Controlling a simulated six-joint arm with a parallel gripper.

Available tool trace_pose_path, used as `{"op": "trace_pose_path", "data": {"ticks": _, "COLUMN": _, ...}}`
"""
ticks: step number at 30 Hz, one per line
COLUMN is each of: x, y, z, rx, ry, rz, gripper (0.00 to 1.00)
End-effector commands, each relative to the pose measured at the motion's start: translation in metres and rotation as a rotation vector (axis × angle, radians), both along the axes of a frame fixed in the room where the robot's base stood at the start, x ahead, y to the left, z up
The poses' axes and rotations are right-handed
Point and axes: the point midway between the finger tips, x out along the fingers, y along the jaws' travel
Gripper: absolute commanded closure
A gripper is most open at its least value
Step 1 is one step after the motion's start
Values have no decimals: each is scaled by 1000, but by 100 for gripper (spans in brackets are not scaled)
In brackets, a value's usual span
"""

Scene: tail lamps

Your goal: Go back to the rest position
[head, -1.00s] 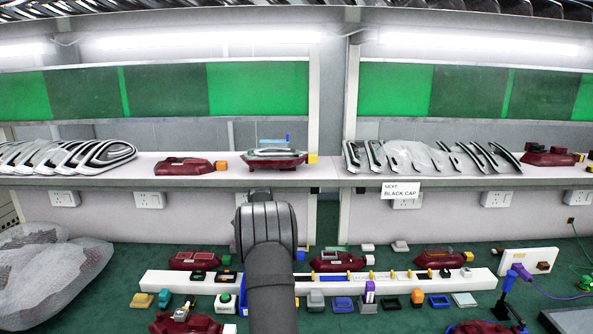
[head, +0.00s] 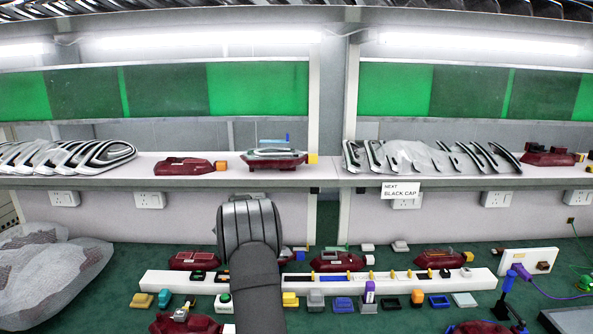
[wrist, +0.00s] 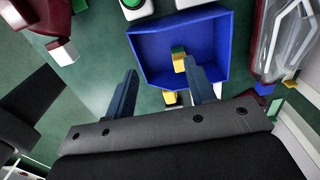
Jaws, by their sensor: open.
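My gripper (wrist: 160,66) is open, with its two dark fingers apart and nothing held between them. In the wrist view it hangs over the green mat (wrist: 98,75) at the near edge of a blue tray (wrist: 147,42). A small yellow and green block (wrist: 179,59) lies in the tray, beside the tip of the right finger. Another yellow piece (wrist: 170,98) shows between the fingers, partly hidden. In the head view my dark arm rises at the middle of the bench, and the fingers are hidden behind it.
A white rack (head: 400,283) with dark red lamp housings behind it crosses the bench. Small coloured parts stand in front. A shelf (head: 225,180) above carries lamp covers and housings. A wrapped bundle (head: 50,275) lies at left. A sign (head: 401,190) reads "NEXT BLACK CAP".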

Motion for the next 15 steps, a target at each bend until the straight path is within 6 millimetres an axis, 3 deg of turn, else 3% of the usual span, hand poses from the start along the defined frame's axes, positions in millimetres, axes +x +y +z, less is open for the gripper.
{"op": "trace_pose_path", "data": {"ticks": 15, "x": -59, "y": 87, "z": 12, "rx": 0, "ry": -1, "rz": 3, "gripper": 50}}
